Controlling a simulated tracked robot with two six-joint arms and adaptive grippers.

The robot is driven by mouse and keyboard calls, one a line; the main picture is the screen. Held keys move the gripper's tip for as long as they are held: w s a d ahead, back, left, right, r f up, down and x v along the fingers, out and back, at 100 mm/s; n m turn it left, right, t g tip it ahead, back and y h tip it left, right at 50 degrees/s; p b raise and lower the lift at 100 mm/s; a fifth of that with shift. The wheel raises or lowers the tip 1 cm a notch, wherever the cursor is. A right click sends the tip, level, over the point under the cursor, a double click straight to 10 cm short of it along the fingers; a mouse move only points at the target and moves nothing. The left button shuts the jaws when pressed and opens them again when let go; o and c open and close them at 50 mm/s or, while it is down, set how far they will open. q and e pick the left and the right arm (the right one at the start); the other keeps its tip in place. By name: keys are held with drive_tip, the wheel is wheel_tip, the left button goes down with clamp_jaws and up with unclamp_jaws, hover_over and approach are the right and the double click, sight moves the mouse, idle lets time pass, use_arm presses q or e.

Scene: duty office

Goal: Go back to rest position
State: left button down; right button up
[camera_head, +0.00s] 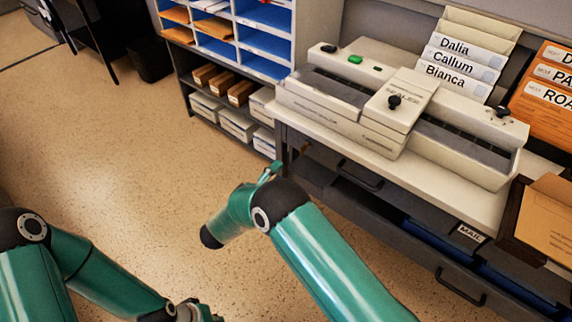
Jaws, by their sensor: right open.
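My right arm, green with black joints, comes in from the bottom right and bends in front of the desk. Its gripper (273,172) shows only in small part beyond the bent arm, near the desk's left front corner. It is open, and I see nothing between its fingers; most of it is hidden by the arm.
A desk (340,146) with drawers carries a pale sealing machine (345,112), name cards (458,68) and orange folders (545,85). A brown tray (512,225) stands at the right. Shelving (190,88) with blue pigeonholes is behind. The speckled floor (110,150) is clear at the left.

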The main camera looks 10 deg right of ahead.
drive_tip(key=shift+s+a, duration=0.35)
drive_tip(key=shift+a, duration=0.05)
drive_tip(key=w+d+f+m+t+y, duration=0.15)
drive_tip(key=d+f+y, duration=0.25)
drive_tip(key=f+y, duration=0.4)
drive_tip(key=s+f+m+g+y, duration=0.6)
drive_tip(key=s+f, duration=0.4)
drive_tip(key=s, duration=0.3)
drive_tip(key=s+m+g+y, duration=0.2)
drive_tip(key=s+g+y, duration=0.3)
drive_tip(key=s, duration=1.2)
wheel_tip(320, 180, up, 15)
drive_tip(key=p, duration=1.4)
drive_tip(key=shift+a+f+g+h+p, duration=0.15)
drive_tip(key=shift+a+g+h+p, duration=0.2)
drive_tip(key=shift+a+g+h, duration=0.1)
